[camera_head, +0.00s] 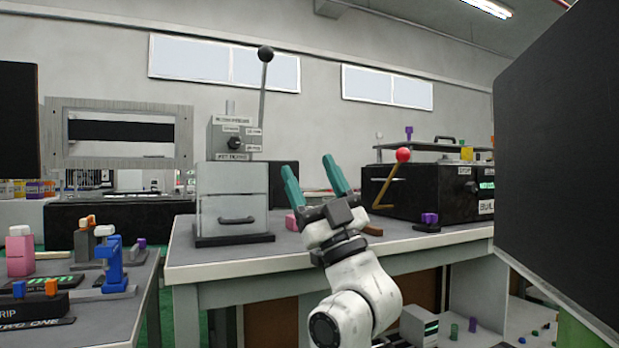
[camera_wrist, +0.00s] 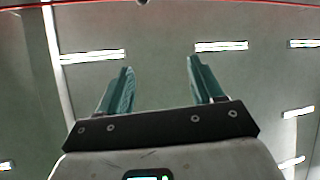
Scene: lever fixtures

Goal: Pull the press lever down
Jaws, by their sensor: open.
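A grey metal press-like machine (camera_head: 232,190) stands on the workbench, left of my gripper in the head view. A thin metal lever (camera_head: 262,95) rises from it, nearly upright with a slight lean right, with a black ball (camera_head: 265,54) on top. My gripper (camera_head: 309,165) points upward, with its two teal fingers apart and nothing between them. It is right of the machine, with its fingertips well below the black ball, and does not appear to touch the lever. The wrist view shows the same open fingers (camera_wrist: 159,66) against the ceiling.
Right of my gripper, a brown lever with a red ball (camera_head: 403,155) stands before a black box (camera_head: 445,193). A dark panel (camera_head: 560,150) fills the right side. A lower table (camera_head: 115,315) with small coloured fixtures is at left. Air above my gripper is clear.

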